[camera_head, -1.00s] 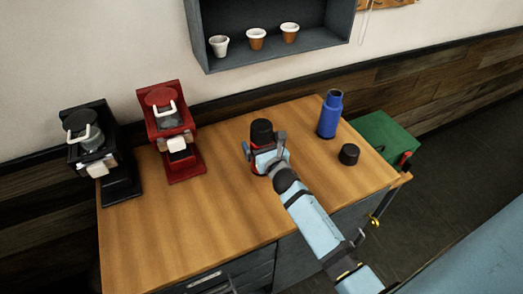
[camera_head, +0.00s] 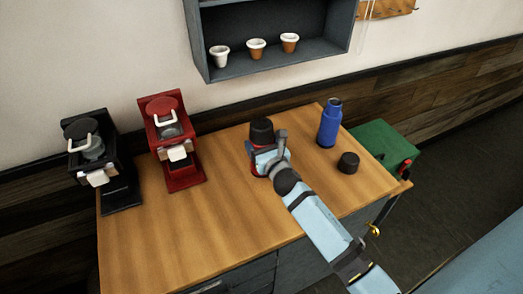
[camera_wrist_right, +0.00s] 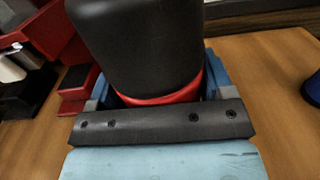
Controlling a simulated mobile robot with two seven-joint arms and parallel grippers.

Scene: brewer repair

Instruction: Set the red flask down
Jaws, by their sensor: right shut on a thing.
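The red flask (camera_head: 257,168) with its black cap (camera_head: 261,131) stands upright at the middle of the wooden table, mostly hidden behind my right gripper. My right gripper (camera_head: 264,155) is shut around its body. In the right wrist view, the flask's black cap (camera_wrist_right: 140,45) and a strip of its red body (camera_wrist_right: 160,97) show between the jaws. Whether its base touches the table is hard to tell. My left gripper is not in view.
A blue flask (camera_head: 330,122) and a loose black cap (camera_head: 348,163) stand to the right. A red brewer (camera_head: 172,140) and a black brewer (camera_head: 100,165) stand at the left. The wooden table (camera_head: 200,235) is clear in front. A green box (camera_head: 385,140) is beyond its right edge.

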